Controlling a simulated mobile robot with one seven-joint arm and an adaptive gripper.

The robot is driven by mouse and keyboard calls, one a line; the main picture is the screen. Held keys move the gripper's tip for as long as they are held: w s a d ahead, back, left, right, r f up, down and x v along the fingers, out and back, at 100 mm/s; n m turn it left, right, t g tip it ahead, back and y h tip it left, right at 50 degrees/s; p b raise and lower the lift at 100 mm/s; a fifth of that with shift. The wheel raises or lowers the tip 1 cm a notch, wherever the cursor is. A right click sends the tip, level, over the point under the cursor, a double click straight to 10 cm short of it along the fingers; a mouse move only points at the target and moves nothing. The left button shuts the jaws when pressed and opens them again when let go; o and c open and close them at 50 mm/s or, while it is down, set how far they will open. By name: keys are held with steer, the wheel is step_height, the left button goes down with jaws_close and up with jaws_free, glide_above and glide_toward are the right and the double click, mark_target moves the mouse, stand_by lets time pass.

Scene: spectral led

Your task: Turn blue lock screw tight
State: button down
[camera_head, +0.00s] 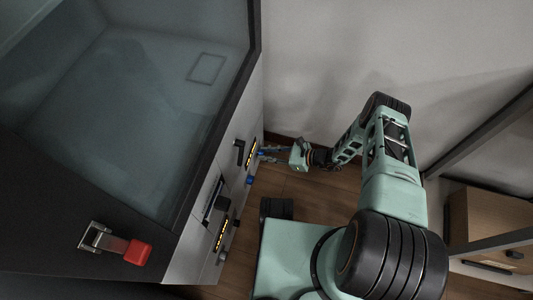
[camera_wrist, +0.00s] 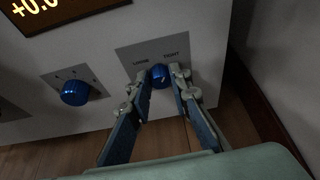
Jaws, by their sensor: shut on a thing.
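The blue lock screw (camera_wrist: 160,76) sits on a grey plate (camera_wrist: 125,56) marked LOOSE on the left and TIGHT on the right. In the wrist view my gripper (camera_wrist: 160,80) has one fingertip on each side of the screw and is shut on it. A small light mark shows on the screw, but its exact turn is hard to read. In the head view my gripper (camera_head: 262,153) reaches the front panel from the right, and its fingertips are small there. The screw cannot be made out clearly in that view.
A second blue knob (camera_wrist: 75,92) is left of the screw, below a display (camera_wrist: 62,12). The machine (camera_head: 180,120) has a glass top and a red-handled latch (camera_head: 137,252). A wall (camera_head: 330,60) stands close behind my arm. Shelving with a box (camera_head: 490,225) is at the right.

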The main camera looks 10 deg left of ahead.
steer(key=shift+w+m+g, duration=0.25)
steer(key=shift+m+g, duration=0.75)
steer(key=shift+m, duration=0.2)
steer(key=c, duration=1.8)
jaws_free()
steer(key=shift+o, duration=0.2)
steer(key=shift+d, duration=0.1)
steer(key=v, duration=1.2)
steer(key=shift+f, duration=0.15)
